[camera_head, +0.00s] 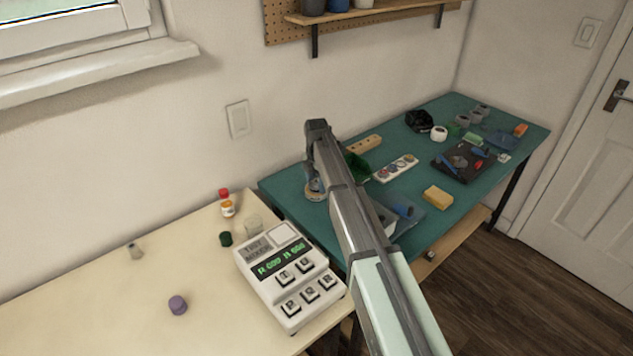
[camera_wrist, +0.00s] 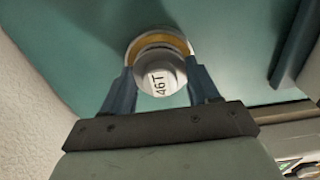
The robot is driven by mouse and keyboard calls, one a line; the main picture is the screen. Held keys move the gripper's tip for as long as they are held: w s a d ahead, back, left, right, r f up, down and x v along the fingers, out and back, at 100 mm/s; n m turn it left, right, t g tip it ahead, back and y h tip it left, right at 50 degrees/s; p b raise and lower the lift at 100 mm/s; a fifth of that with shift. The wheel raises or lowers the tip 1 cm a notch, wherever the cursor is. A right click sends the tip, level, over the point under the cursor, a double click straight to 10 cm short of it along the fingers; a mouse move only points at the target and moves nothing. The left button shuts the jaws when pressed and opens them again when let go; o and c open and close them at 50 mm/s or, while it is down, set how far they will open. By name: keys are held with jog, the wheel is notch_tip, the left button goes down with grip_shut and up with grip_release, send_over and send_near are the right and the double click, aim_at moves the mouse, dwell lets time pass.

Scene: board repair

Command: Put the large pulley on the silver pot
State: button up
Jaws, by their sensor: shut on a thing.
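My gripper (camera_wrist: 161,72) is shut on a round pale part marked 46T, which looks like the large pulley (camera_wrist: 158,82). A tan and pale ring shows around it; I cannot tell whether this ring belongs to the pulley or lies under it. In the head view my gripper (camera_head: 314,181) points down at the near left of the green mat, low over it. A small silver-grey piece (camera_head: 136,252), possibly the silver pot, stands on the cream table. I cannot confirm which thing is the silver pot.
A white test device (camera_head: 289,281) stands at the cream table's right edge. A purple knob (camera_head: 178,305), a dark green knob (camera_head: 226,239) and a small bottle (camera_head: 228,209) are on that table (camera_head: 80,320). The green bench (camera_head: 285,188) holds a yellow sponge (camera_head: 437,196) and a strip of round parts (camera_head: 396,168).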

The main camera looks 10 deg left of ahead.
aim_at(316, 180)
jog(key=shift+f, duration=0.1)
jog(key=o, duration=1)
jog(key=shift+o, duration=0.2)
notch_tip(316, 180, up, 12)
